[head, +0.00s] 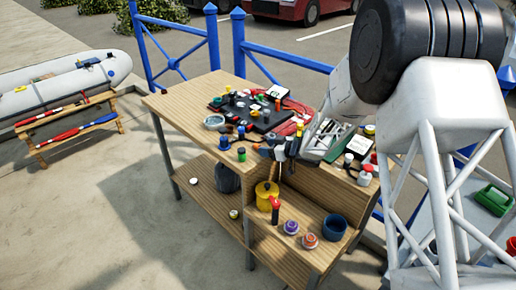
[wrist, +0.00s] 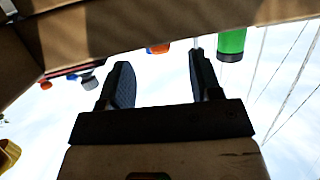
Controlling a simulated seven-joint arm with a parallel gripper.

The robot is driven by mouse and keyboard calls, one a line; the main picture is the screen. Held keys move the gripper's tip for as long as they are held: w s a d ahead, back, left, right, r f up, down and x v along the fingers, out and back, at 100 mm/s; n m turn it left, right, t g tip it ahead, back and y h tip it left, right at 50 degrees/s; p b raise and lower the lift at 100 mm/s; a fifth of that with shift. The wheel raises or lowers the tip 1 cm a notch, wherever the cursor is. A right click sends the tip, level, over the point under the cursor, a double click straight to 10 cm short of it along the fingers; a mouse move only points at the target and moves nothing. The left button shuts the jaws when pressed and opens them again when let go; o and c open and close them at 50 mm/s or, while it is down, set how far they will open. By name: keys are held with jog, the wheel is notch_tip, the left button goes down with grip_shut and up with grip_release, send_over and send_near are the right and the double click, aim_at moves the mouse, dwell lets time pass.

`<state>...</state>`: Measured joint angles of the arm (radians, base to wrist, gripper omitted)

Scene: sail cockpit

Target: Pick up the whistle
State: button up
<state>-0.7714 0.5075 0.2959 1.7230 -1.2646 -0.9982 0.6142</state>
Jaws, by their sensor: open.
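I cannot pick out the whistle for certain among the many small items on the wooden workbench (head: 182,98). My gripper (head: 281,152) is at the bench's front edge in the head view, above the lower shelf. In the wrist view my gripper (wrist: 162,75) is open, its two dark fingers apart with nothing between them. Beyond the fingertips a small orange thing (wrist: 158,48) pokes out at the wooden edge; its shape is mostly hidden. A green cylinder (wrist: 231,43) shows right of the fingers; a green one (head: 241,154) also stands near the bench edge.
A black board (head: 247,112) with small items and a grey toolbox (head: 325,140) crowd the top. Below stand a yellow pot (head: 266,195), a red-topped item (head: 275,208), two round spools and a blue cup (head: 334,227).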

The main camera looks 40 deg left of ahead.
aim_at(256, 145)
jog(key=shift+x, duration=1.65)
grip_shut()
jog(key=shift+r, duration=0.2)
notch_tip(256, 145, up, 28)
jog(key=shift+f, duration=0.15)
jog(key=shift+f, duration=0.1)
dwell(0.5)
